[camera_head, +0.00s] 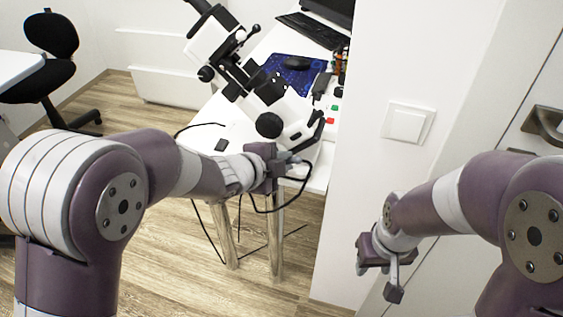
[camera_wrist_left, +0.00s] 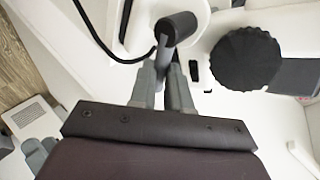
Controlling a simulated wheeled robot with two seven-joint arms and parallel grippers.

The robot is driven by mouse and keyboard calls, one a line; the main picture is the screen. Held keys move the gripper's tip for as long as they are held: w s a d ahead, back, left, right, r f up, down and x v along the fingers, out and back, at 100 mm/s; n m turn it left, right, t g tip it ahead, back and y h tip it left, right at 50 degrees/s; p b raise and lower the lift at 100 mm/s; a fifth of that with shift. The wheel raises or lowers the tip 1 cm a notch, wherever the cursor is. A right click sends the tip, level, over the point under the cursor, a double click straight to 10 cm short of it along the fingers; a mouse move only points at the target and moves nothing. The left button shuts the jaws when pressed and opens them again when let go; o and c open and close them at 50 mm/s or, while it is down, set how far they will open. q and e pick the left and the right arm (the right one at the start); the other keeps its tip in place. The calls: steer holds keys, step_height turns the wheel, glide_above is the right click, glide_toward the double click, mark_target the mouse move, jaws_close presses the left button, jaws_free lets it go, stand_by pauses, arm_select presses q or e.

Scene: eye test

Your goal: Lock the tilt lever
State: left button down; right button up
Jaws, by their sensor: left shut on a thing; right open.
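A white eye-test instrument (camera_head: 285,110) with black knobs stands tilted on the white table. My left gripper (camera_head: 292,160) is at its lower right end. In the left wrist view, the left gripper's grey fingers (camera_wrist_left: 172,78) are shut on a black-capped lever (camera_wrist_left: 178,27), which I take to be the tilt lever. The fingers hide its lower part. A black lever-like part (camera_head: 318,127) shows just above the gripper in the head view. I cannot tell whether the lever is locked. My right gripper (camera_head: 380,279) is open and empty, low in front of the wall.
A large black round knob (camera_wrist_left: 245,58) is right of the left fingers. A black cable (camera_head: 280,207) hangs below the left gripper. A blue mat (camera_head: 311,78) with a mouse (camera_head: 297,63) lies behind the instrument. A white wall with a switch (camera_head: 408,123) stands between the arms.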

stand_by(0.4)
arm_select(q)
steer(key=c, duration=1.4)
jaws_free()
steer(key=shift+o, duration=0.2)
steer(key=p+v, duration=0.4)
steer(key=v, duration=0.8)
steer(key=shift+s, duration=0.3)
steer(key=shift+a+r, duration=0.1)
steer(key=shift+a, duration=0.05)
